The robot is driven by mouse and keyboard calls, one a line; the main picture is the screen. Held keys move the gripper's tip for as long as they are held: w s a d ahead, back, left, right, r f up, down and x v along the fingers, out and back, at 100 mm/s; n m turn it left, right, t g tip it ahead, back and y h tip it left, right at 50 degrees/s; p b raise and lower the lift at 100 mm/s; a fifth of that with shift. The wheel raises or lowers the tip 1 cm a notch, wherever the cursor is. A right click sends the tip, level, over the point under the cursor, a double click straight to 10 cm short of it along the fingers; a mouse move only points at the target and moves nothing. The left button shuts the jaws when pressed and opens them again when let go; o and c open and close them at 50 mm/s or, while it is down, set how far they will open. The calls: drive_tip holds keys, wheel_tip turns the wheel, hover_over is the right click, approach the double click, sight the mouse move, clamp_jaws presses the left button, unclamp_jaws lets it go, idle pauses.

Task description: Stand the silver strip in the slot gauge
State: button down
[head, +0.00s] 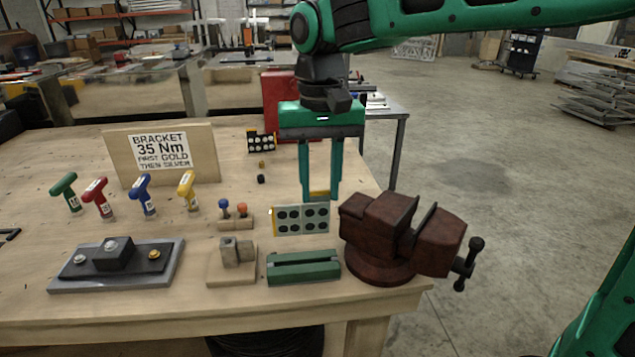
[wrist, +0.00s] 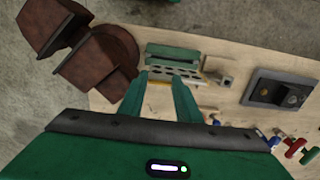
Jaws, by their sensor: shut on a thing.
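The silver strip (head: 301,219), a light plate with several black ovals, hangs upright below my gripper (head: 319,196). My fingers are shut on it at a yellow part at its upper edge. The strip also shows in the wrist view (wrist: 188,71) just beyond the fingertips (wrist: 160,78), with part hidden by the fingers. The slot gauge appears to be the green block (head: 303,268) with a long groove on top, at the table's front. It shows in the wrist view too (wrist: 172,52). The strip is behind and above the block, apart from it in the picture.
A rust-brown vise (head: 385,240) stands close to the right of the green block. A small wooden fixture (head: 232,262) and a bracket plate (head: 165,262) are to the left. Coloured drivers, a sign (head: 160,150) and a black dotted strip (head: 261,141) stand farther back.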

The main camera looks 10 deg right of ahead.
sight(320, 229)
drive_tip(key=shift+s, duration=0.1)
drive_tip(key=shift+s+f, duration=0.1)
drive_tip(key=shift+f, duration=2.8)
drive_tip(key=shift+s+f, duration=0.1)
drive_tip(key=shift+f, duration=1.9)
drive_tip(key=c, duration=1.2)
unclamp_jaws()
wheel_tip(320, 229, up, 11)
drive_tip(key=shift+f, duration=0.15)
